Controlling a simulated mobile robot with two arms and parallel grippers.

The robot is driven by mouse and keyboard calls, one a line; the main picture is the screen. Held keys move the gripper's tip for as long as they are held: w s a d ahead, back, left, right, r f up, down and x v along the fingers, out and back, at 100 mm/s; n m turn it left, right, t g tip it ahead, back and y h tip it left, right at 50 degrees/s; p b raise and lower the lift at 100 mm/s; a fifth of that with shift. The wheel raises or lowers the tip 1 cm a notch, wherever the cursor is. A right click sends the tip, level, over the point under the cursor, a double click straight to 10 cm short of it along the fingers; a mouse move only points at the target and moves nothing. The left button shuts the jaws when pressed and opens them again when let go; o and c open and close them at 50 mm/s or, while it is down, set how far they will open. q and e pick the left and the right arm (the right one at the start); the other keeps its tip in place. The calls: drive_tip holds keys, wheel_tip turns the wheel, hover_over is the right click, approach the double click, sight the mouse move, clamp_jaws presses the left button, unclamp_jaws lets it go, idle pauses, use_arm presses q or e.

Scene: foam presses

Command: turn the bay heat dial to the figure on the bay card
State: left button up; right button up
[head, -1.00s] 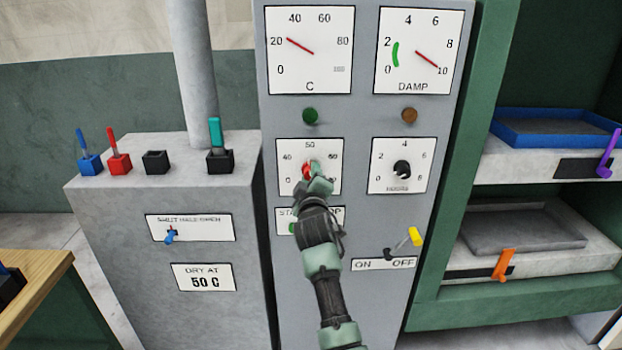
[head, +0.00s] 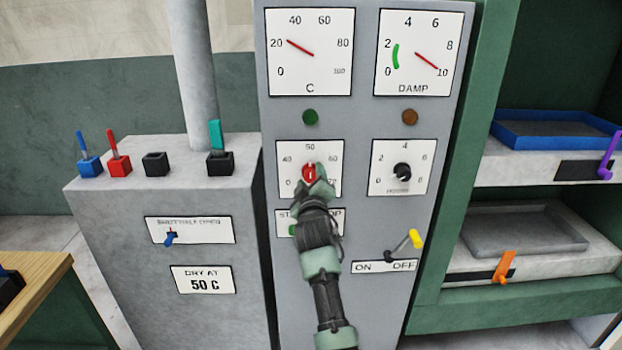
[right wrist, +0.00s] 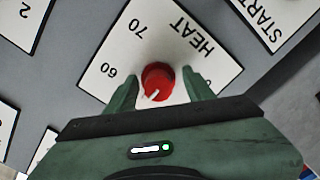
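The bay heat dial is a white plate (head: 331,150) with a red knob (head: 309,173) on the grey panel. The knob's white mark points up, close to 50. In the right wrist view the red knob (right wrist: 157,79) has its mark toward the lower left, away from the word HEAT. My right gripper (head: 316,188) is at the knob from below. In the right wrist view its fingers (right wrist: 161,92) are on either side of the knob, with small gaps visible. The bay card (head: 203,281) reads "DRY AT 50 C". My left gripper is out of view.
An hours dial (head: 417,151) is right of the heat dial, with an ON/OFF lever (head: 415,238) below it. A start/stop plate (head: 286,217) is partly behind my right gripper. Two gauges are above. A grey cabinet (head: 110,250) with several small levers stands left.

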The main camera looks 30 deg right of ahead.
drive_tip(key=shift+r, duration=0.1)
drive_tip(key=b+v, duration=0.1)
drive_tip(key=v, duration=0.7)
drive_tip(key=shift+w, duration=0.1)
idle(0.5)
